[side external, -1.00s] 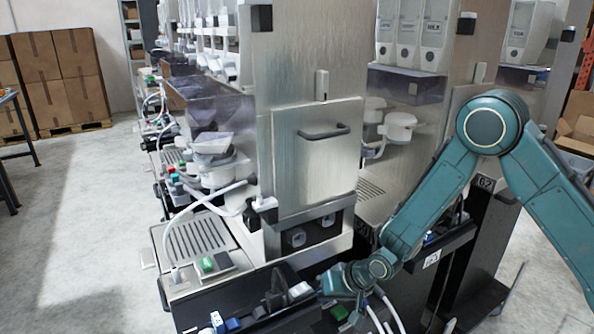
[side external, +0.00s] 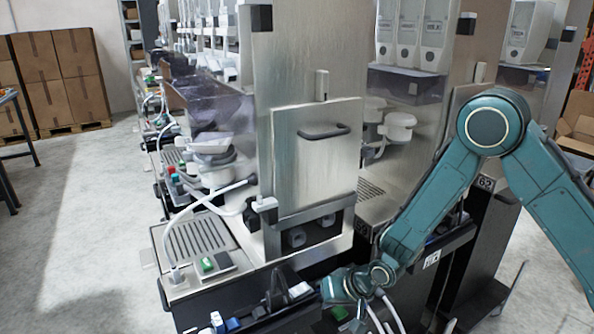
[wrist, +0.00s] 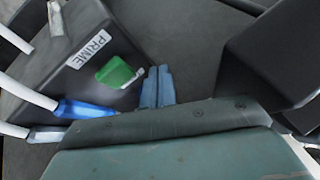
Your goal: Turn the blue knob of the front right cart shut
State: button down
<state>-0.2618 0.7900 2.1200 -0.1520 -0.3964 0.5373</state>
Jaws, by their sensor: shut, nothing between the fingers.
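My gripper (wrist: 158,88) shows in the wrist view as two blue-grey fingers held together, with nothing between them. They are just right of a green rocker switch (wrist: 115,73) on a black box labelled PRIME (wrist: 90,45). A bright blue part (wrist: 85,110) with a white tube at its end lies left of the fingers, apart from them; I cannot tell whether it is the knob. In the side view my wrist is low at the front, and the fingertips are not clear. No blue knob can be made out for certain.
White tubes (wrist: 25,90) run in from the left of the wrist view. A dark block (wrist: 275,55) stands to the right. In the side view, tall steel carts (side external: 310,60) stand close together, with a drip tray (side external: 195,238) at left. Open floor (side external: 80,230) lies further left.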

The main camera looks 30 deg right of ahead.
jog(key=shift+r, duration=0.1)
jog(key=c, duration=2.2)
grip_release()
jog(key=shift+v, duration=6.8)
jog(key=c, duration=1.4)
grip_release()
jog(key=shift+c, duration=0.2)
jog(key=o, duration=0.4)
jog(key=shift+w+n, duration=0.25)
jog(key=shift+n, duration=0.05)
jog(key=shift+c, duration=0.2)
jog(key=shift+o, duration=0.6)
jog(key=shift+w+n, duration=0.4)
jog(key=w+d+r+n+g+h, duration=0.1)
jog(key=w+n+g, duration=0.1)
jog(key=w+n, duration=0.3)
jog(key=shift+w+d+r+n+h, duration=0.25)
jog(key=shift+w+r+n+h, duration=0.05)
jog(key=shift+n, duration=0.8)
jog(key=shift+f, duration=0.1)
jog(key=shift+s+x, duration=0.2)
jog(key=shift+x, duration=6.6)
